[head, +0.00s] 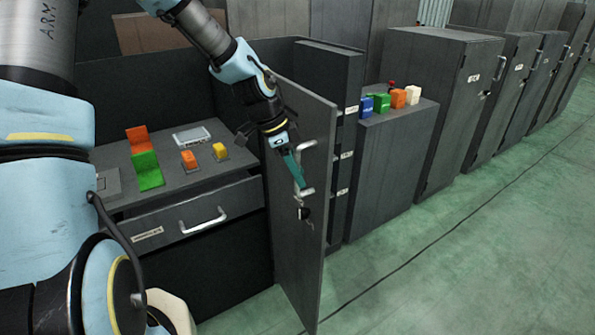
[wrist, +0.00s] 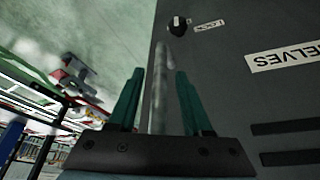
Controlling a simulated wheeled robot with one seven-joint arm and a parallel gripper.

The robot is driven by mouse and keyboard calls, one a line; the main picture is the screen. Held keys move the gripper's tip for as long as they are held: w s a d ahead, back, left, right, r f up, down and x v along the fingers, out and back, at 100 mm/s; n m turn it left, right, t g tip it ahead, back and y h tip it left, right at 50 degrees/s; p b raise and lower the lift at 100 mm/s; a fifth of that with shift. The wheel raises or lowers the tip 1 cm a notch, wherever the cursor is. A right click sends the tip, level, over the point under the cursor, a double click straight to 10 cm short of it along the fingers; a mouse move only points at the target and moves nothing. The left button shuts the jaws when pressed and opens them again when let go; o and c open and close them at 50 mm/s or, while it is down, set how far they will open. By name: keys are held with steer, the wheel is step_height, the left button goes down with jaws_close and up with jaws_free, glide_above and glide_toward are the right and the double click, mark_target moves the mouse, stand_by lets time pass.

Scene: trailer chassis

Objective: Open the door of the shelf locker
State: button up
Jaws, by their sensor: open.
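The shelf locker door (head: 310,250) is a dark grey panel standing swung out from the locker (head: 352,75), with shelf edges showing beyond its free edge. Its light metal bar handle (head: 307,145) is upright on the outer face, with a dark lock knob (head: 303,212) below. My gripper (head: 298,176) is at the handle. In the wrist view, the handle bar (wrist: 161,60) runs between the two teal fingers of my gripper (wrist: 160,73), which are open with gaps visible beside the bar. A white SHELVES label (wrist: 284,57) appears upside down on the door (wrist: 230,95).
A desk (head: 110,160) with coloured blocks and a drawer (head: 195,215) stands left of the door. A low cabinet (head: 395,155) carrying several small blocks stands to the right. More grey lockers (head: 460,110) line the back. Green floor (head: 470,250) is clear at right.

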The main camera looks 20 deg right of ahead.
steer(key=b+v, duration=0.1)
steer(key=v, duration=1)
steer(key=shift+a+f, duration=0.1)
steer(key=shift+a, duration=0.05)
steer(key=s+a+f+n+t+y, duration=0.1)
steer(key=s+a+f+n+y, duration=0.1)
steer(key=a+n, duration=0.8)
steer(key=s+a+f+n+t+y, duration=0.1)
steer(key=s+a+f+n+t, duration=0.1)
steer(key=a+n, duration=0.9)
steer(key=a, duration=0.7)
steer(key=shift+s+f+y, duration=0.3)
steer(key=shift+f+y, duration=0.1)
steer(key=shift+a, duration=0.1)
